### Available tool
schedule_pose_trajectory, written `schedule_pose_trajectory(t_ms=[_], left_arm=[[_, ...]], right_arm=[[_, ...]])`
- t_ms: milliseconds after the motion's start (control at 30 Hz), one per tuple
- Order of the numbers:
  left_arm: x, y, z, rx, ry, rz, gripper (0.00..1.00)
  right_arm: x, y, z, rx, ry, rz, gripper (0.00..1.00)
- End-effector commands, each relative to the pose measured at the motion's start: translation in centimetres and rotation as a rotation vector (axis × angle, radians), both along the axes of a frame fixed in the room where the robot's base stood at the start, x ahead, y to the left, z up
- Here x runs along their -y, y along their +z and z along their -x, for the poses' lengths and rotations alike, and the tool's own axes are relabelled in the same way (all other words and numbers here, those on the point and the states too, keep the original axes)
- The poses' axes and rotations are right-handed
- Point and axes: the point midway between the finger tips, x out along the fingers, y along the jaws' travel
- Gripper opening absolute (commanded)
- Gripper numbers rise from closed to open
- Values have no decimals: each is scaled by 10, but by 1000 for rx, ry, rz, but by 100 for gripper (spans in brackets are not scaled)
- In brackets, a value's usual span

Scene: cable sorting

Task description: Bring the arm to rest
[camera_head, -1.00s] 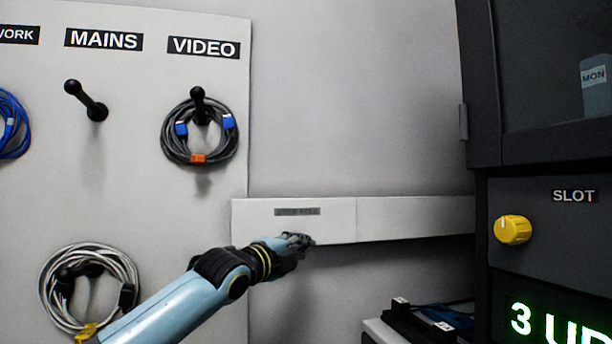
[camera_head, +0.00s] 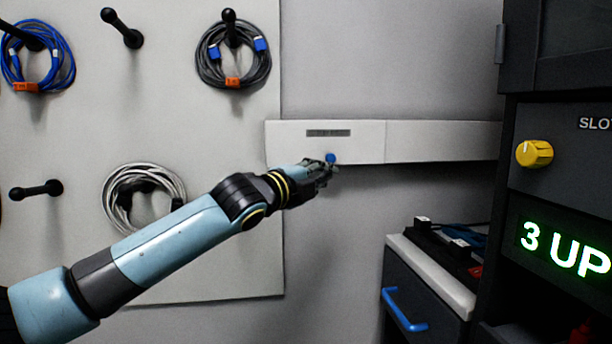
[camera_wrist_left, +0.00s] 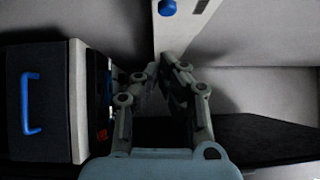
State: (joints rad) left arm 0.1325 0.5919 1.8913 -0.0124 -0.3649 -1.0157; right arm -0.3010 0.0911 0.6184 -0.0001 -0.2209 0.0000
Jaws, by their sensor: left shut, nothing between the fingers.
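My left arm reaches in from the left in the head view. Its left gripper (camera_head: 326,173) is shut and empty, just below the white wall rail. A blue knob (camera_head: 331,158) on the rail shows right above the fingertips. In the left wrist view the fingers (camera_wrist_left: 158,70) come together with nothing between them, and the blue knob (camera_wrist_left: 167,7) on the rail lies beyond them. Whether the fingertips touch the rail is hard to tell. My right gripper is in neither view.
Coiled cables hang on the pegboard: a blue one (camera_head: 65,68), a grey one (camera_head: 265,73) and a pale one (camera_head: 112,192). A drawer cabinet with a blue handle (camera_head: 404,311) and a dark rack with a yellow dial (camera_head: 535,153) stand at the right.

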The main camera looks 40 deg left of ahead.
Motion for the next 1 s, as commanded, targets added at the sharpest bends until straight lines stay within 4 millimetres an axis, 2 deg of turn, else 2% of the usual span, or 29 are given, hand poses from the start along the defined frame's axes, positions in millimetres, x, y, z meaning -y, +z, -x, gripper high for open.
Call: schedule_pose_trajectory(t_ms=[200, 333, 500, 767, 867, 967, 1000], left_arm=[[2, 0, 35, -2, -4, -6, 0], [1, -1, 49, -3, -1, -4, 0], [2, -1, 57, 0, -2, 0, 0], [3, -3, 59, -4, -1, 3, 0], [4, -27, 64, -37, 15, 47, 0], [-9, -81, 68, -122, 71, 107, 0], [-16, -110, 72, -169, 99, 141, 0]], right_arm=[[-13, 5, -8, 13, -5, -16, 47], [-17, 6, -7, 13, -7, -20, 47], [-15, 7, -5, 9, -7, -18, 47], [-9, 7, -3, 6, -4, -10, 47], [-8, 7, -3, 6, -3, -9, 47], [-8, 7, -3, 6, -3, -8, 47], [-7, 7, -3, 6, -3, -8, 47]])
